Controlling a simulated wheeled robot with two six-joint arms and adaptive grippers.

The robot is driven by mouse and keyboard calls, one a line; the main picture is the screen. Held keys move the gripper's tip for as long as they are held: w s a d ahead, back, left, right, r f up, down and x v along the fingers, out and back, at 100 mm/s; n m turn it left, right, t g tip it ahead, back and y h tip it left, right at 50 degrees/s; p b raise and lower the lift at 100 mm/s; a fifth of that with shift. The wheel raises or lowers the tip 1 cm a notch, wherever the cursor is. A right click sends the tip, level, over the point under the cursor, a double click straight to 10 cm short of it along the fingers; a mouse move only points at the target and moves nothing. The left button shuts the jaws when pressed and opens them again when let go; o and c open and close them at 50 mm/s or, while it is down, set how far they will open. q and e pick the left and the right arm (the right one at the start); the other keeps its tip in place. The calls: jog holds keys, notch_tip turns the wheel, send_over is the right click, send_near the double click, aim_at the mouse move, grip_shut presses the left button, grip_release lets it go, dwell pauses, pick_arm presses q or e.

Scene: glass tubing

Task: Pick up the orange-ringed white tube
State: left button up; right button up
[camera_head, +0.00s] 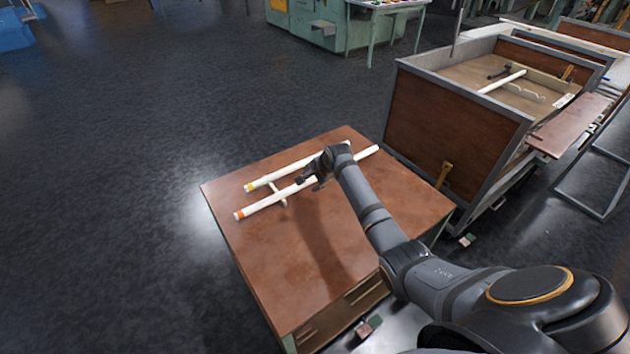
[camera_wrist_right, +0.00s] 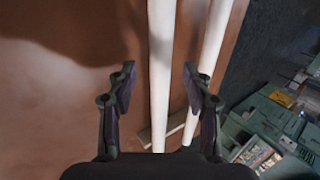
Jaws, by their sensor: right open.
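The orange-ringed white tube (camera_head: 262,205) lies across the brown table top, its orange band at the left end in the head view. A yellow-ringed white tube (camera_head: 268,180) lies roughly parallel on its far side. My right gripper (camera_head: 309,180) is over the middle of the orange-ringed tube and hides part of it. In the right wrist view my right gripper (camera_wrist_right: 160,85) is open, with a white tube (camera_wrist_right: 161,50), apparently the orange-ringed one, running between its fingers with gaps on both sides. I cannot tell the height left above the tube.
A pale crosspiece (camera_head: 279,196) lies under the tubes near their left ends. The near part of the table (camera_head: 290,285) is bare. A metal-framed wooden cart (camera_head: 455,125) with another white tube (camera_head: 502,81) stands close at the right. A green workbench (camera_head: 325,22) is farther back.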

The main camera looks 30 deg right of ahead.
jog(key=shift+w+a+f, duration=0.1)
jog(key=shift+w+f, duration=0.15)
jog(key=shift+f, duration=0.15)
jog(key=shift+r, duration=0.1)
jog(key=shift+c, duration=0.6)
grip_shut()
jog(key=shift+r, duration=0.35)
notch_tip(320, 180, up, 3)
jog(key=shift+f+p, duration=0.1)
jog(key=shift+p, duration=0.3)
jog(key=s+d+r+p, duration=0.2)
jog(key=s+d+r, duration=0.4)
jog(key=s+r, duration=0.3)
jog(key=s, duration=0.3)
jog(key=shift+s+r+p, duration=0.2)
jog(key=shift+s+p, duration=0.1)
jog(key=shift+s, duration=0.1)
